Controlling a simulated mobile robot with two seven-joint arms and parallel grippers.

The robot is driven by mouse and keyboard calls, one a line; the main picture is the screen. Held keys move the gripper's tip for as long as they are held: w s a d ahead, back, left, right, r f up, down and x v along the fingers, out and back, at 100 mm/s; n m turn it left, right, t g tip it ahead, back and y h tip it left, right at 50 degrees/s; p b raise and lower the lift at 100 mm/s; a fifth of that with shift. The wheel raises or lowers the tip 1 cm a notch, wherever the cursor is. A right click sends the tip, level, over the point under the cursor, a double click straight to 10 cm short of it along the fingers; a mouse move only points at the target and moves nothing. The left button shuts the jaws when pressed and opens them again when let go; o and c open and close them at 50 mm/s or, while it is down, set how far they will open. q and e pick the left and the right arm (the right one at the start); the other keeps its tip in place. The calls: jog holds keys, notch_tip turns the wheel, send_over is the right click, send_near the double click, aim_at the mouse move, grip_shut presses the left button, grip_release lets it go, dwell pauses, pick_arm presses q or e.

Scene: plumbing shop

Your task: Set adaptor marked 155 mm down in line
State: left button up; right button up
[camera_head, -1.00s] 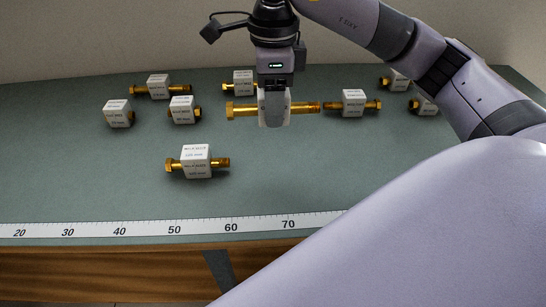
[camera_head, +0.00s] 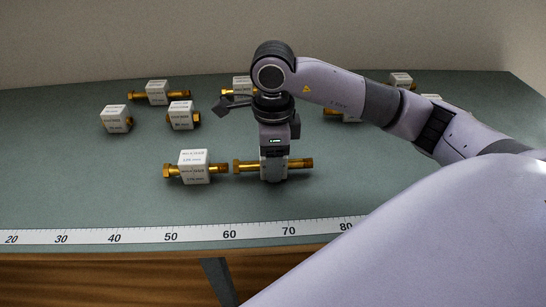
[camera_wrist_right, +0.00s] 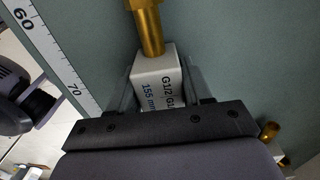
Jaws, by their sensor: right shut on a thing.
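The adaptor marked 155 mm is a brass piece with a white block around its middle; its brass end (camera_head: 300,163) shows to the right of my gripper in the head view. In the right wrist view its white block (camera_wrist_right: 155,80) reads "155 mm" and sits between my fingers. My right gripper (camera_head: 273,172) is shut on that block, low at the table, just right of another adaptor (camera_head: 194,167) with a white block. The two lie roughly in a row, ends close together. Whether the held adaptor touches the table is hard to tell. My left gripper is not in view.
A white measuring strip (camera_head: 140,236) runs along the table's front edge, in front of both adaptors. Several more adaptors stand further back, among them one at the far left (camera_head: 116,120) and a long one (camera_head: 157,93). The green table (camera_head: 60,180) is clear at the front left.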

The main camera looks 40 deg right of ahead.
jog(key=shift+f, duration=0.15)
jog(key=o, duration=1.2)
jog(key=shift+c, duration=0.2)
jog(key=shift+r, duration=0.3)
notch_tip(320, 180, up, 10)
jog(key=shift+r+p, duration=0.1)
jog(key=shift+p, duration=0.6)
jog(key=shift+r, duration=0.85)
